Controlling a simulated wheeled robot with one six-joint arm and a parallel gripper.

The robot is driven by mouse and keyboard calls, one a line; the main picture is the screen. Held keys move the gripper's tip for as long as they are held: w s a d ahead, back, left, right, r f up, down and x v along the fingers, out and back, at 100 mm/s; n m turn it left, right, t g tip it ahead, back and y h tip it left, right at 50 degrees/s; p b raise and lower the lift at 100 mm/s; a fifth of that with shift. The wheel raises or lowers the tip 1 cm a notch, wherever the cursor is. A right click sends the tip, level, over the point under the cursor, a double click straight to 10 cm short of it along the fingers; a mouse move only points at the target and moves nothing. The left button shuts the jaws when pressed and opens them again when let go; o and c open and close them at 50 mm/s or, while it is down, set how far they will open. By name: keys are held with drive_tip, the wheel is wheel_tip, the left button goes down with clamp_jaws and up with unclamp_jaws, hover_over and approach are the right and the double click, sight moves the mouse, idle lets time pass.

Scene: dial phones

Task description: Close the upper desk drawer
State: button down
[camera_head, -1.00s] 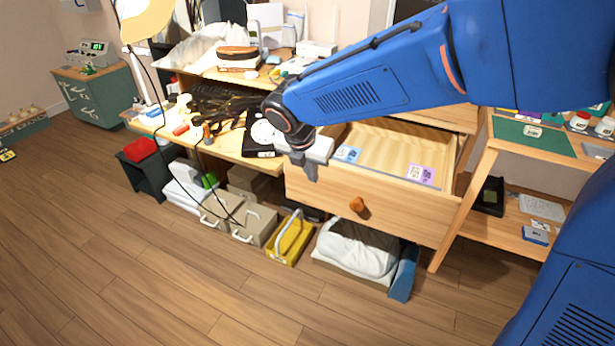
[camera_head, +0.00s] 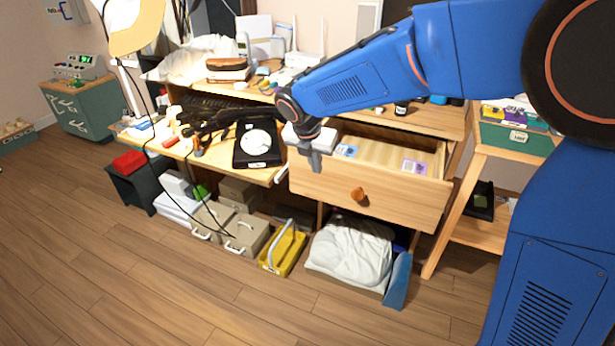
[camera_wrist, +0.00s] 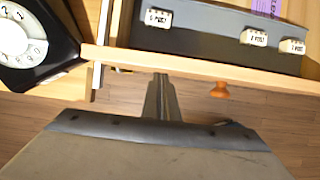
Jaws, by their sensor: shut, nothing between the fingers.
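The upper desk drawer (camera_head: 400,197) is wooden with a round orange-brown knob (camera_head: 359,195). It stands partly out of the desk, its inside showing from above, with a blue and a purple card in it. My gripper (camera_head: 315,166) is shut and empty, at the left end of the drawer front. In the wrist view my gripper (camera_wrist: 161,78) points at the drawer front's top edge (camera_wrist: 200,66), with the knob (camera_wrist: 219,90) to its right. I cannot tell whether the fingertips touch the wood.
A black dial phone (camera_head: 258,143) sits on the desk left of the drawer. Beneath are a yellow caddy (camera_head: 284,250), grey boxes (camera_head: 245,236) and a bin with a white bag (camera_head: 350,246). A side table (camera_head: 515,140) stands at right. The floor in front is clear.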

drive_tip(key=w+d, duration=0.4)
drive_tip(key=w, duration=0.7)
drive_tip(key=w+d, duration=0.4)
drive_tip(key=w, duration=0.8)
drive_tip(key=shift+w+d+r, duration=0.15)
drive_tip(key=shift+w+d, duration=0.1)
drive_tip(key=shift+d, duration=0.05)
drive_tip(key=shift+w+r, duration=0.1)
